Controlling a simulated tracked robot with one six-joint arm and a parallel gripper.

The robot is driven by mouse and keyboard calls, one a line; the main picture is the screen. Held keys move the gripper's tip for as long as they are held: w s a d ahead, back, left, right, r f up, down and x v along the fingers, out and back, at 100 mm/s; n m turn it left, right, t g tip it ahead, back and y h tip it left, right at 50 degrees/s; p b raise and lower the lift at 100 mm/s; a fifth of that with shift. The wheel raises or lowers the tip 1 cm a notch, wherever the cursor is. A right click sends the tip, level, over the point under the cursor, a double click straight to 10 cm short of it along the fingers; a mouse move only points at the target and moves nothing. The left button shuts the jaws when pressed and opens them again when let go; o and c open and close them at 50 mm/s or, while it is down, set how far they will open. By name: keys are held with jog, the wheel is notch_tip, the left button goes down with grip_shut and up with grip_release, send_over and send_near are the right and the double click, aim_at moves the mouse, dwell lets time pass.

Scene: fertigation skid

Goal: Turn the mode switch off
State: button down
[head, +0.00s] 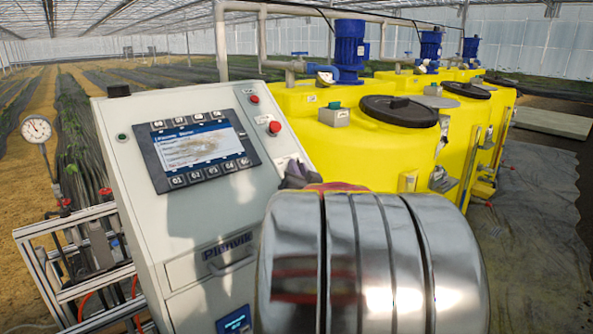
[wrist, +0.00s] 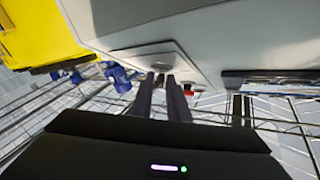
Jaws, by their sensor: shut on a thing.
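The mode switch's light plate shows in the wrist view (wrist: 147,58) on the grey cabinet face, and its edge shows in the head view (head: 284,161) on the cabinet's right side. The knob itself is mostly hidden by my fingers; I cannot tell its angle. My gripper (wrist: 160,79) has its two dark fingers up against the plate, shut on the knob between the tips. In the head view my gripper (head: 297,175) is a small dark shape at the plate, partly hidden behind my shiny arm.
The control cabinet (head: 205,240) carries a display (head: 205,148) and red buttons (head: 274,127) above the switch. Yellow tanks (head: 360,155) with blue motors (head: 349,50) stand behind to the right. A pipe frame with a gauge (head: 37,130) stands at left.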

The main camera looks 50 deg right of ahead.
jog(key=shift+r, duration=0.1)
dwell(0.7)
jog(key=c, duration=1.9)
grip_release()
jog(key=shift+a, duration=0.1)
jog(key=v, duration=1.3)
jog(key=shift+s+a, duration=0.2)
jog(key=shift+s, duration=0.1)
